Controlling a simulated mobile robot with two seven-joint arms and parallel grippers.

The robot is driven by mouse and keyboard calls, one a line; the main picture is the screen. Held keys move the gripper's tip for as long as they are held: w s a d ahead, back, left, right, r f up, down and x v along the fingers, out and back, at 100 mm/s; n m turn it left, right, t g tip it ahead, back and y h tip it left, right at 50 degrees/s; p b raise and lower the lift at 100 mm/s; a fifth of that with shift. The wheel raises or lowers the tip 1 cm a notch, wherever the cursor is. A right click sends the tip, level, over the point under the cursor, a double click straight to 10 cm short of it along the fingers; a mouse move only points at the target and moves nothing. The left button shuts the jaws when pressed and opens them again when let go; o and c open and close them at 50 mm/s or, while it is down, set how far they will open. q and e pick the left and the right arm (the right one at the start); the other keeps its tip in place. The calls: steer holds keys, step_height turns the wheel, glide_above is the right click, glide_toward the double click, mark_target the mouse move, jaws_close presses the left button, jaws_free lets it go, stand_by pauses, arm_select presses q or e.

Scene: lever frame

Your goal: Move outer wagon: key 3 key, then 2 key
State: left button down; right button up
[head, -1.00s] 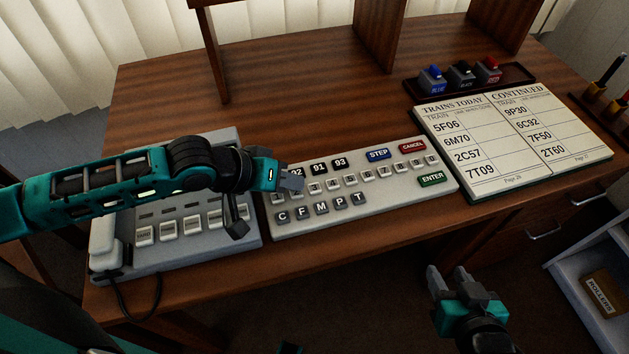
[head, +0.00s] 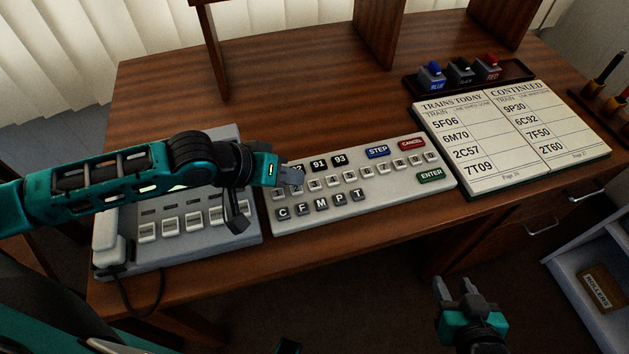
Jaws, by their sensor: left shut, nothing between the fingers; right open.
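The grey key panel (head: 400,191) lies on the desk. It has a row of pale number keys (head: 333,181), dark keys 91 and 93, letter keys C, F, M, P, T (head: 322,203), and STEP, CANCEL and ENTER keys. My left gripper (head: 297,176) is shut and empty, at the left end of the panel over the left part of the number row. It hides the leftmost keys there, and I cannot tell whether it touches one. My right gripper (head: 460,290) is open and empty, in front of the desk, low at the right.
A grey telephone unit (head: 190,252) stands left of the panel, partly under my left arm. An open train book (head: 510,135) lies right of it. A tray (head: 519,76) with blue, black and red stamps is behind. The wooden desk (head: 290,90) is clear behind the panel.

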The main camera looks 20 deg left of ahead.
mark_target(291, 190)
arm_select(q)
steer(key=shift+r+p, duration=2.55)
steer(key=shift+p, duration=0.6)
arm_select(e)
steer(key=r, duration=0.5)
steer(key=shift+s+d+r, duration=0.1)
steer(key=shift+d+r, duration=0.1)
steer(key=shift+r, duration=0.15)
arm_select(q)
steer(key=shift+s+f, duration=0.1)
